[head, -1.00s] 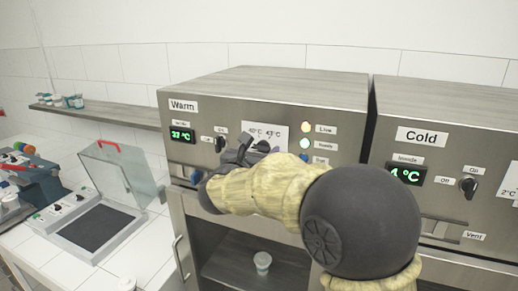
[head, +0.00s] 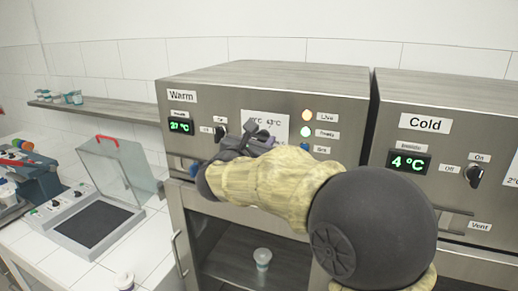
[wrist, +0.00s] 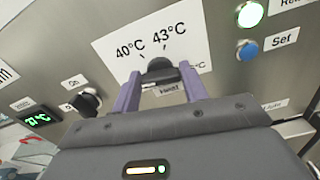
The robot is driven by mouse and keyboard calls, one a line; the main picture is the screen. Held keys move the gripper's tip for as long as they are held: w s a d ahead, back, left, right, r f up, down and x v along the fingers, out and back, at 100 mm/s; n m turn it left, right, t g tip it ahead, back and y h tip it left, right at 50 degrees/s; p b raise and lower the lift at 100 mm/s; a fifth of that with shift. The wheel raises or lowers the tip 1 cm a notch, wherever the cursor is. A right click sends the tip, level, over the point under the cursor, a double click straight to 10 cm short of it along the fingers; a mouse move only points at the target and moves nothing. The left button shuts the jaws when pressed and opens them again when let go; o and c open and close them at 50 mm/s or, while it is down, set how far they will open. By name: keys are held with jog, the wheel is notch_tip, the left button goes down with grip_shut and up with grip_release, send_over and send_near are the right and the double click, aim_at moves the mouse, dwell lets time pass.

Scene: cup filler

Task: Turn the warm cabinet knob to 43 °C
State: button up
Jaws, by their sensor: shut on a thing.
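The warm cabinet (head: 215,85) stands in the middle of the head view. In the head view my gripper (head: 252,138) and arm hide the knob and part of the scale. The exact mark the knob points to is unclear. The green display (head: 181,126) ends in 7 °C; its first digit is blurred.
A black On/Off switch (wrist: 88,101) is left of the knob. A green lamp (wrist: 249,14) and blue Set button (wrist: 248,48) are at right. A cup (head: 262,259) stands inside the cabinet. The cold cabinet (head: 450,110) adjoins on the right.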

jog(key=m+b, duration=0.7)
jog(key=b, duration=0.1)
jog(key=m+b, duration=0.7)
jog(key=b, duration=0.2)
jog(key=m+b, duration=0.8)
jog(key=shift+d+f, duration=0.1)
jog(key=shift+f, duration=0.3)
jog(key=shift+b, duration=0.3)
jog(key=o, duration=1)
jog(key=shift+r, duration=0.1)
jog(key=shift+s, duration=0.1)
